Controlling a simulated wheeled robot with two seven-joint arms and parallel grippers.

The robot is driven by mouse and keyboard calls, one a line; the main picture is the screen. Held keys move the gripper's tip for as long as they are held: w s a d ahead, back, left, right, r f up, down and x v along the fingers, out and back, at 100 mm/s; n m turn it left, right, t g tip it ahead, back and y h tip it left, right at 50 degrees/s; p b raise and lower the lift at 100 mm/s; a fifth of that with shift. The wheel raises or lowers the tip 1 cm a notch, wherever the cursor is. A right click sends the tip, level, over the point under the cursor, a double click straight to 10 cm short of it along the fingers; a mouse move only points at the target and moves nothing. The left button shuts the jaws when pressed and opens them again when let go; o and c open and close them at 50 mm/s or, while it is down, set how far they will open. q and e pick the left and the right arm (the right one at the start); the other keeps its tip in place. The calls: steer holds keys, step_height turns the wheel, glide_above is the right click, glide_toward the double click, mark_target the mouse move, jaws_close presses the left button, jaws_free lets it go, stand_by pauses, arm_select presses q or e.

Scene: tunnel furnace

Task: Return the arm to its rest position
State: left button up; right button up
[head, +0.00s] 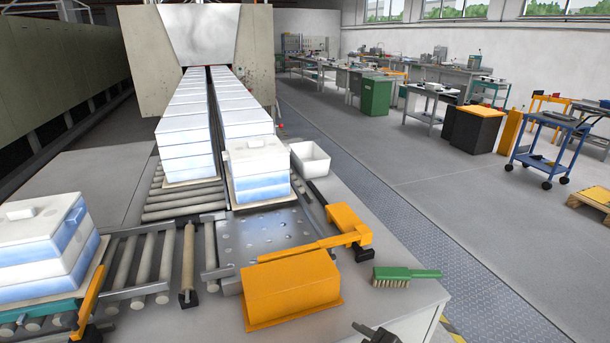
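Only a small dark part of my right gripper (376,332) shows, at the bottom edge of the head view over the grey table top. It is cut off by the frame, and I cannot tell whether its fingers are open or shut. I see nothing held in the part that shows. My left gripper and arm are not in view.
A green-handled brush (408,274) and an orange housing (291,289) are near the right gripper. Stacked white-and-blue blocks stand on the roller conveyor (146,258) and at left (45,250). A white bin (310,160) sits farther back.

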steer(key=s+d+f+m+g+h, duration=0.25)
steer(key=s+d+f, duration=0.2)
steer(key=s, duration=0.25)
steer(key=s+d+f+m+g+h, duration=0.25)
steer(key=s+d+m, duration=0.2)
steer(key=s, duration=0.35)
steer(key=s+d+f+m+g+h, duration=0.1)
steer(key=s+d+f+m+g, duration=0.2)
steer(key=s+d, duration=0.35)
step_height(320, 180, down, 29)
steer(key=s, duration=0.2)
steer(key=s+d+f+n+g, duration=0.1)
steer(key=s+d+f, duration=0.1)
steer(key=s+f, duration=1.2)
steer(key=shift+s+h, duration=0.3)
steer(key=shift+s, duration=0.35)
